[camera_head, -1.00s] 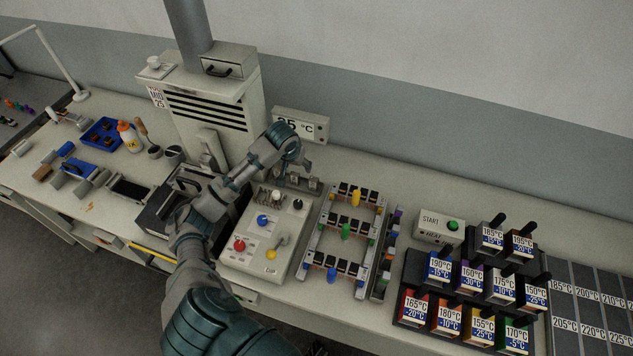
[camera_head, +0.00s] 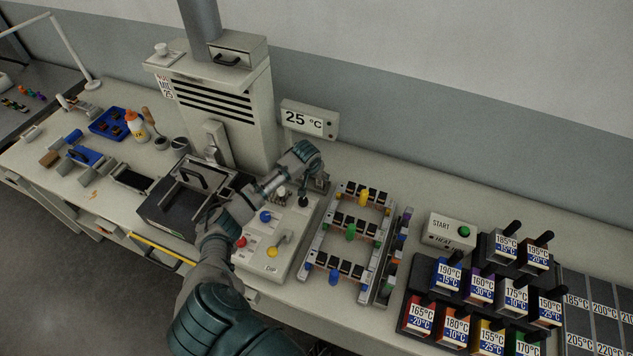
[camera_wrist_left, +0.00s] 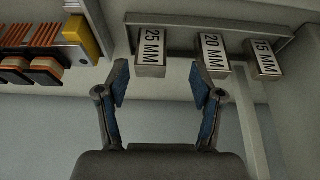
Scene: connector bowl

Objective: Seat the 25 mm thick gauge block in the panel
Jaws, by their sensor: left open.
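The 25 mm gauge block (camera_wrist_left: 151,52) is a grey block labelled "25 MM" in a grey rack (camera_wrist_left: 215,22). The 20 mm block (camera_wrist_left: 213,52) and the 15 mm block (camera_wrist_left: 263,55) stand beside it. My left gripper (camera_wrist_left: 161,78) is open and empty in the left wrist view, its fingers short of the 25 mm block, which lies roughly between the fingertip lines. In the head view the arm reaches over the light control panel (camera_head: 258,265) with coloured knobs, and the gripper hides most of the gauge rack. My right gripper is not in view.
A connector frame (camera_head: 322,228) with several dark pieces stands right of the panel. A black press-like tray (camera_head: 160,212) and a vented machine (camera_head: 225,110) lie to the left and behind. Labelled temperature blocks (camera_head: 480,290) fill the right side.

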